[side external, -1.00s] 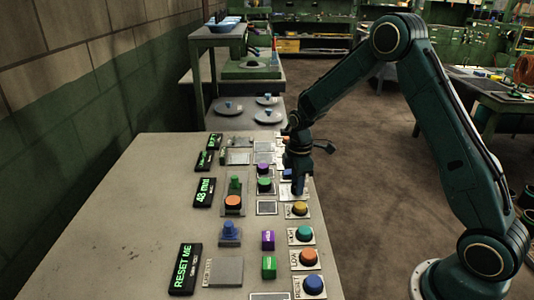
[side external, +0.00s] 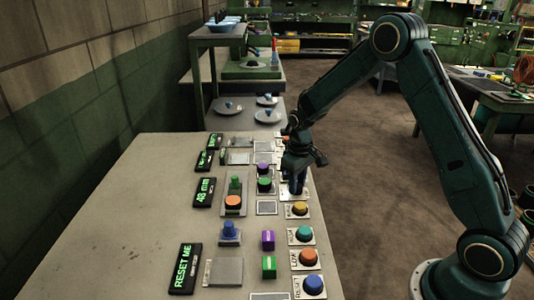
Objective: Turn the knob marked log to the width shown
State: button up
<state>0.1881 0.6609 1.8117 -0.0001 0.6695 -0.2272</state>
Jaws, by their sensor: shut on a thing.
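My gripper (side external: 296,188) points down over the right-hand row of controls on the grey table (side external: 120,220). It is shut on a knob that its fingers mostly hide, and the knob's marking cannot be read. A black display (side external: 204,192) on the left shows a green number in mm; its digits are too small to be sure of. Other round knobs in the same row are a yellow one (side external: 299,208), a teal one (side external: 304,233), an orange one (side external: 309,256) and a blue one (side external: 313,284). Their labels are mostly illegible.
Green and orange pieces (side external: 234,195), a blue piece (side external: 229,231), and purple (side external: 268,238) and green (side external: 269,265) blocks stand left of the knobs. A "RESET ME" display (side external: 184,268) lies at the front left. The table's left part is clear.

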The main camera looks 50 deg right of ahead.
jog(key=m, duration=0.5)
jog(key=shift+m, duration=0.3)
jog(key=m, duration=0.5)
jog(key=shift+m, duration=0.3)
jog(key=o, duration=1)
notch_tip(320, 180, up, 14)
jog(key=shift+f, duration=0.1)
dwell(0.5)
